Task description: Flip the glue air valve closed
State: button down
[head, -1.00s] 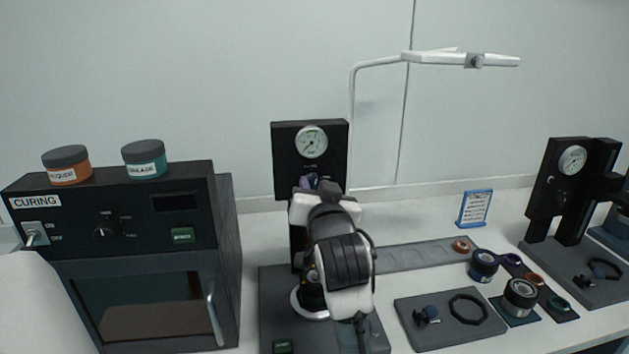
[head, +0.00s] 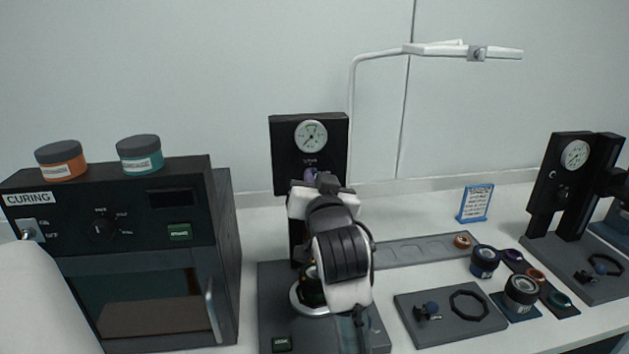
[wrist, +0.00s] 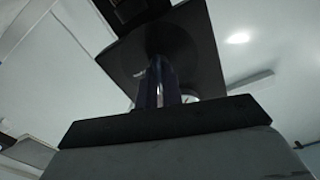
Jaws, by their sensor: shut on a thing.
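The glue station's upright black panel (head: 284,160) stands at the middle of the head view, with a round white gauge (head: 311,136) near its top. A small label shows under the gauge. My gripper (head: 316,178) is at the panel just below that label, pointing away from the camera. It is shut on the air valve's handle, which my wrist and fingers almost wholly hide. In the wrist view my gripper's fingers (wrist: 158,88) are close together against a dark surface. The handle's position cannot be told.
A black curing oven (head: 190,275) with two jars on top stands at left. A thin lamp arm (head: 353,120) rises behind the panel. A grey tray (head: 460,322), small jars and a second gauge stand (head: 545,195) are at right.

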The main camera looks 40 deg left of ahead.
jog(key=shift+n, duration=1.6)
jog(key=c, duration=1.6)
grip_release()
jog(key=shift+a, duration=0.1)
jog(key=shift+o, duration=0.2)
jog(key=shift+s, duration=0.1)
